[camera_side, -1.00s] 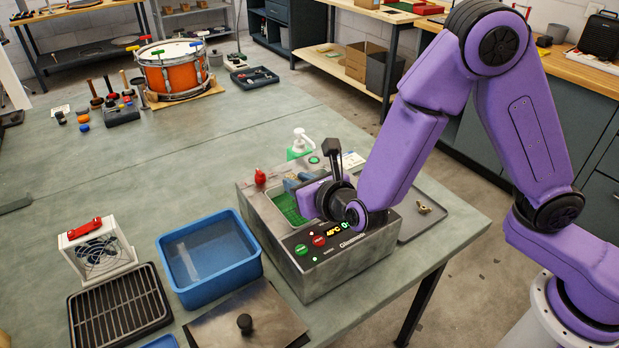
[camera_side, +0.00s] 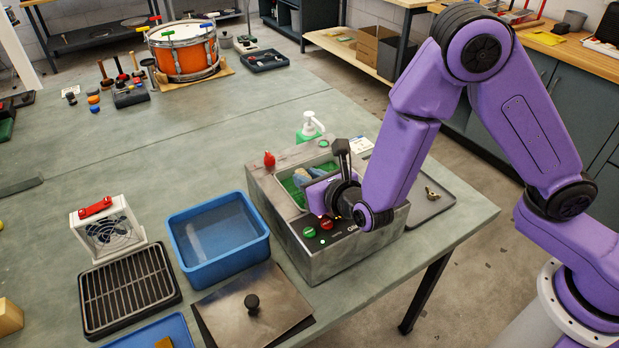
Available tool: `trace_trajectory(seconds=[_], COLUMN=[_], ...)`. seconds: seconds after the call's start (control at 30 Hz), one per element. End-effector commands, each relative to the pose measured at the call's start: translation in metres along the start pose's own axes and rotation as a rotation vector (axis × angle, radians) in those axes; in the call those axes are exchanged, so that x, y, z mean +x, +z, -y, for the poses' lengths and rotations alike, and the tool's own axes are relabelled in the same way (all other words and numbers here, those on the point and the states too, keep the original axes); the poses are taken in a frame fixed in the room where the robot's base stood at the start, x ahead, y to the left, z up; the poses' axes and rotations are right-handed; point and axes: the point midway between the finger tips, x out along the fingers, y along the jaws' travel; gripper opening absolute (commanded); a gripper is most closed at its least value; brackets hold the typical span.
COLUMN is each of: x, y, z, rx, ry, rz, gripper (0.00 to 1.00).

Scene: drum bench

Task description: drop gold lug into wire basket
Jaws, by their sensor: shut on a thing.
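A grey metal cleaner (camera_side: 330,252) with red and green buttons stands near the table's right edge. Its open tank holds a green-looking basket (camera_side: 291,189); the mesh is hard to make out. My gripper (camera_side: 308,176) is over the tank, low and close to the basket, its blue-grey fingers pointing away from the camera. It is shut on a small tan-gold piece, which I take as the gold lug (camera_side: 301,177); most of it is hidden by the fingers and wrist. I cannot tell whether it touches the basket.
A blue bin (camera_side: 265,238) stands left of the cleaner. A metal lid with a black knob (camera_side: 252,302) lies in front. A grey tray (camera_side: 436,211) with a small brass-coloured piece (camera_side: 432,193) is at right. A pump bottle (camera_side: 310,128) stands behind.

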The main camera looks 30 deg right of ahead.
Motion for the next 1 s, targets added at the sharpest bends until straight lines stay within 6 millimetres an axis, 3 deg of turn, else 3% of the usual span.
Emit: trace_trajectory(seconds=[0.07,0.1,0.2,0.47,0.63,1.0], x=[0.0,0.0,0.0,0.0,-0.011,-0.083], y=[0.0,0.0,0.0,0.0,0.0,0.0], z=[0.0,0.0,0.0,0.0,-0.002,-0.002], rx=[0.0,0.0,0.0,0.0,0.0,-0.001], ry=[0.0,0.0,0.0,0.0,0.003,0.007], rz=[0.0,0.0,0.0,-0.001,0.0,0.001], gripper=[0.0,0.28,0.54,0.54,0.54,0.54])
